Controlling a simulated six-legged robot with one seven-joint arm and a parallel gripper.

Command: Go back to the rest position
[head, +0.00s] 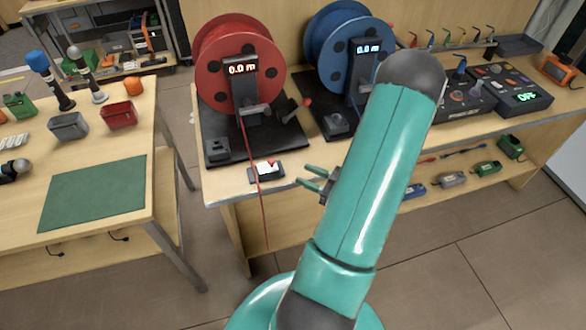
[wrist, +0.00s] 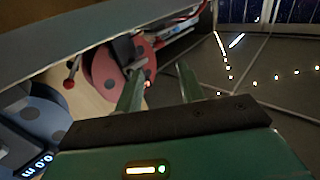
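My gripper (head: 312,180) is open in the head view, with its two green fingers apart near the front edge of the long bench. Nothing shows between the fingers. It also shows open and empty in the wrist view (wrist: 160,78). My teal arm leans up over the bench and hides part of the blue reel and bench top. The red reel (head: 215,75) stands behind and left of the gripper, with a display reading 0.0 m. The blue reel (head: 332,35) stands farther right, also reading 0.0 m.
A red cable (head: 262,205) hangs over the bench (head: 225,185) edge, left of the gripper, near a small device with a red tip (head: 267,171). A left table (head: 125,240) holds a green mat (head: 95,190), bins and microphones. A control panel (head: 470,95) stands right. Floor in front is clear.

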